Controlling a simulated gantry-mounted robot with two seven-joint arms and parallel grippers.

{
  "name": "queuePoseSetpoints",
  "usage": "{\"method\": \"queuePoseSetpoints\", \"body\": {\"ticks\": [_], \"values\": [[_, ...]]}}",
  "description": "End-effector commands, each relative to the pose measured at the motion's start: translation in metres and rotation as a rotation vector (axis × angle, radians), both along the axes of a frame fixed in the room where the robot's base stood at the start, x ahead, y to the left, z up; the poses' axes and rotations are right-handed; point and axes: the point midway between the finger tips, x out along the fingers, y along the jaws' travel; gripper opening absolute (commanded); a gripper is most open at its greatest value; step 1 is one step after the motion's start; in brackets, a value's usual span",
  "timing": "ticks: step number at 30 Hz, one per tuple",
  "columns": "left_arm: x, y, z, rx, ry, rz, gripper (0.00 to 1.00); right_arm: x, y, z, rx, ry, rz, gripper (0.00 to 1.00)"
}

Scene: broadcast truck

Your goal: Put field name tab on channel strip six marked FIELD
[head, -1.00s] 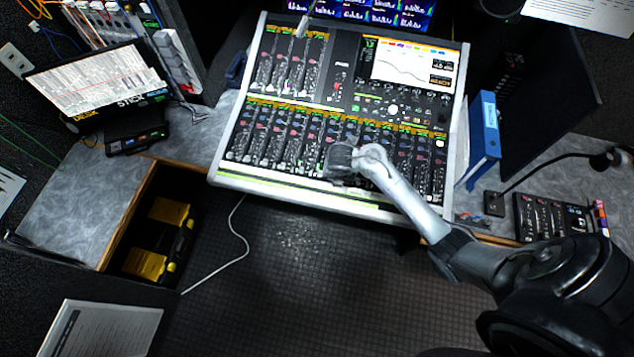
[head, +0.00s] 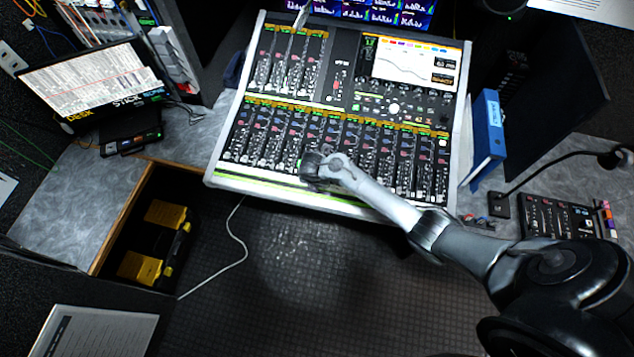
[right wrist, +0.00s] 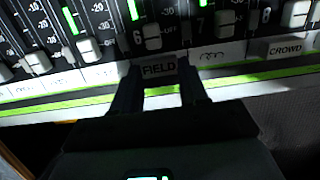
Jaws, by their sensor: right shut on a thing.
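The mixing console (head: 211,165) stands at the centre of the head view, with its fader strips along the front. My right gripper (head: 312,170) is over the lower front part of these strips. In the right wrist view, my right gripper (right wrist: 160,82) is shut on the field name tab (right wrist: 158,69), a small pale tab reading FIELD between the fingertips. The tab lies just below the fader of channel strip six (right wrist: 137,39), marked 6, at the label band. I cannot tell whether it touches the console. My left gripper is not in view.
A CROWD label (right wrist: 285,49) sits under strip 8, and a handwritten label (right wrist: 212,56) under strip 7. A blue binder (head: 487,135) and a small controller (head: 560,215) are right of the console.

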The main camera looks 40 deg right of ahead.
Motion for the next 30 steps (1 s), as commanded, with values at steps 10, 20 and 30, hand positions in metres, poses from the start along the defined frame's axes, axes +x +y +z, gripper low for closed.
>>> {"method": "queuePoseSetpoints", "body": {"ticks": [10,20,30], "values": [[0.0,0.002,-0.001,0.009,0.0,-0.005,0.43,0.0,0.0,-0.002,0.0,0.0,0.0,0.15],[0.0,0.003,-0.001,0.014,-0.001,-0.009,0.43,0.0,0.0,-0.002,0.0,0.0,0.0,0.69],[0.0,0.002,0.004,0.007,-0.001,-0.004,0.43,-0.001,0.003,0.01,0.002,-0.001,0.001,0.69]]}}
